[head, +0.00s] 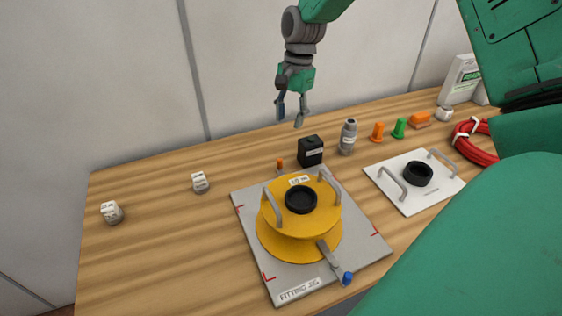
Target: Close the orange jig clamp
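The grey fitting jig plate (370,255) lies on the table with a yellow, dome-like body (290,240) on it. A small orange tip (280,163), apparently the orange jig clamp, stands at the plate's far edge behind the yellow body. Most of that clamp is hidden, and I cannot tell its lever position well. At the near side a clamp with a blue tip (347,278) has its grey bar reaching onto the yellow flange. My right gripper (290,115) points down above the table's back edge, fingers apart and empty. My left gripper is not in view.
A black block (310,151) and grey bottle (348,136) stand close behind the jig. A white plate (407,203) with handles and a black ring lies right. The left table is mostly clear.

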